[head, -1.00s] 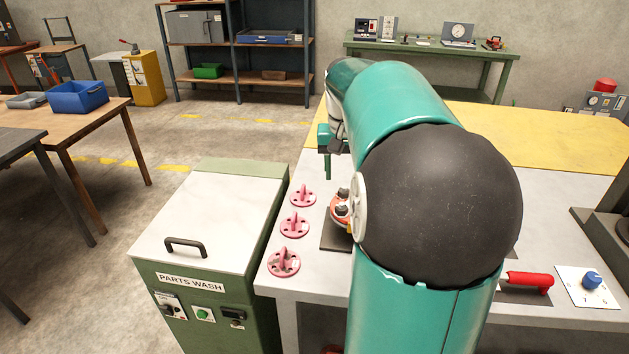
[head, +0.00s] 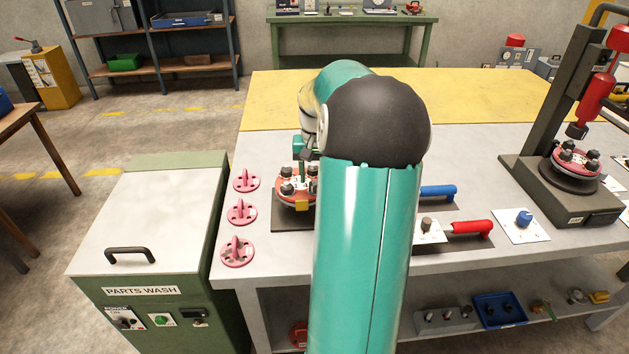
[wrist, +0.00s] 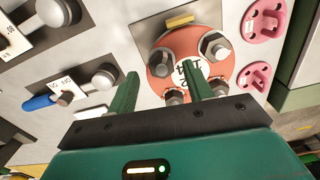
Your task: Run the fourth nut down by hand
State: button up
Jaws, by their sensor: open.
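The flanged spool (head: 283,198) stands on a dark plate on the grey bench, its red-orange top flange partly hidden by my arm in the head view. Several dark nuts on bolts stand around the flange; one nut (wrist: 214,47) shows clearly in the wrist view beside the white lettered label on the flange (wrist: 158,82). One finger overlaps the flange in the wrist view; contact cannot be told. In the head view my gripper (head: 303,150) is over the spool's far side.
Several pink lugged discs (head: 241,212) stand left of the spool, beside the green parts washer (head: 150,210). A blue handle (head: 438,191) and a red handle (head: 468,228) lie to the right. A dark press (head: 560,190) holds another red flanged piece. The yellow bench area (head: 480,95) behind is clear.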

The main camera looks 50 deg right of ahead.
aim_at(315, 188)
jog(key=shift+w+f, duration=0.15)
jog(key=shift+f, duration=1.3)
jog(key=c, duration=1)
